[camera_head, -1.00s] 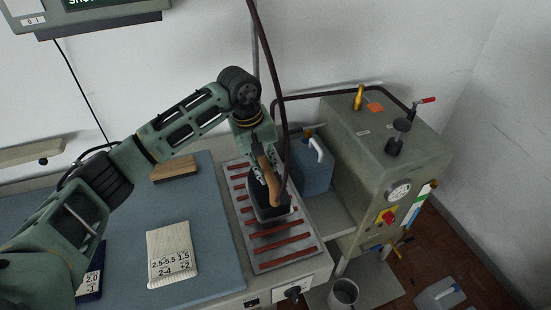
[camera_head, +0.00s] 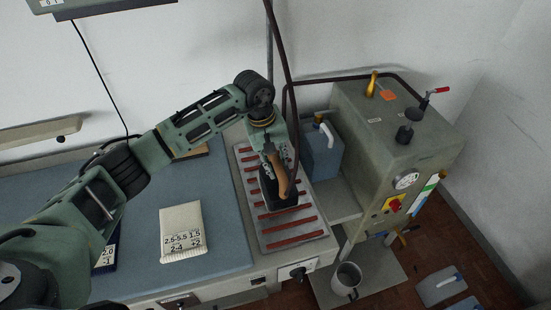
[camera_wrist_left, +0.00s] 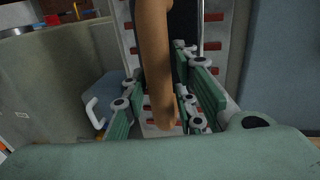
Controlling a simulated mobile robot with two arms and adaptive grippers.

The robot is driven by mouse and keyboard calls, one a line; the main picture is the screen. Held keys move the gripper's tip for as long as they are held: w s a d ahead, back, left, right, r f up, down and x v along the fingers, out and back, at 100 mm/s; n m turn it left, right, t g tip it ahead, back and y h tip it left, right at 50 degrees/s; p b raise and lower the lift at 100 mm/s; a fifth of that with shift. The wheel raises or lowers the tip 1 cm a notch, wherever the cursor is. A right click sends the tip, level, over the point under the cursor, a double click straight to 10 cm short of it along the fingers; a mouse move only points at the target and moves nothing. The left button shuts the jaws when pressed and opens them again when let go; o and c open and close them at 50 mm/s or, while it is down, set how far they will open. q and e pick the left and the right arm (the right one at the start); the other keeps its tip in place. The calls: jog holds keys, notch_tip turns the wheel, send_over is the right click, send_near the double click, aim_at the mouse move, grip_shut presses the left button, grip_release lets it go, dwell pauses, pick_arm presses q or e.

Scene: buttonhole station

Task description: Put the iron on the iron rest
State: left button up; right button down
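The iron (camera_head: 270,188) has a dark body and a brown handle (camera_head: 281,174). It is over the iron rest (camera_head: 300,226), a grey plate with red bars; I cannot tell if its sole touches the plate. My left gripper (camera_head: 270,152) reaches down to the handle from the back. In the left wrist view, the handle (camera_wrist_left: 154,60) lies between the two fingers (camera_wrist_left: 158,68), whose tips lie close against its sides. The iron's body is mostly hidden there behind the handle. My right gripper does not show.
A grey steam boiler (camera_head: 390,145) and a blue container (camera_head: 321,158) stand right of the rest. A hose (camera_head: 280,40) hangs above the iron. A cream labelled pad (camera_head: 182,230) lies on the blue board (camera_head: 140,210) at the left. A bucket (camera_head: 346,280) stands lower right.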

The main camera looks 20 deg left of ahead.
aim_at(268, 176)
pick_arm(q)
jog(key=shift+o, duration=1)
jog(key=shift+r, duration=0.1)
jog(key=b+v, duration=0.3)
jog(key=v, duration=0.9)
